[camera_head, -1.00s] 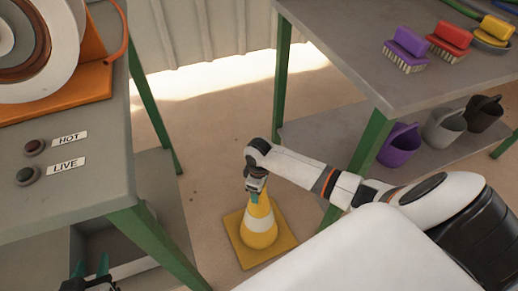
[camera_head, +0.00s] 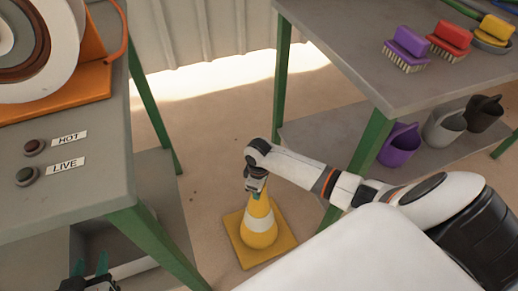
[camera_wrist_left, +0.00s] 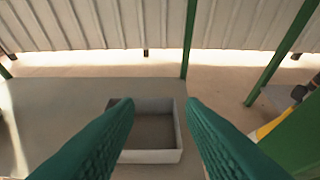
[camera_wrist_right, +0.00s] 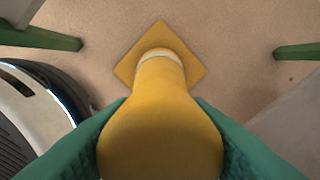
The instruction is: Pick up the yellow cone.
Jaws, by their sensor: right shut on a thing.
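The yellow cone (camera_head: 258,238) with a white band and a square base stands upright, apparently on the floor between the two tables. My right gripper (camera_head: 257,190) is at its top, pointing down. In the right wrist view the green fingers are shut on the cone's upper part (camera_wrist_right: 160,130), one on each side, and the square base shows below. My left gripper (camera_head: 90,266) is open and empty beside the left table's lower shelf. Its two fingers stand apart in the left wrist view (camera_wrist_left: 158,110). The cone's tip is partly hidden by the right gripper.
The left table (camera_head: 95,190) bears two buttons labelled HOT and LIVE. A grey tray (camera_wrist_left: 150,156) lies ahead of my left gripper. The right table (camera_head: 340,35) holds brushes, with a purple bucket (camera_head: 399,146) and other buckets on its shelf. Green legs flank the cone.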

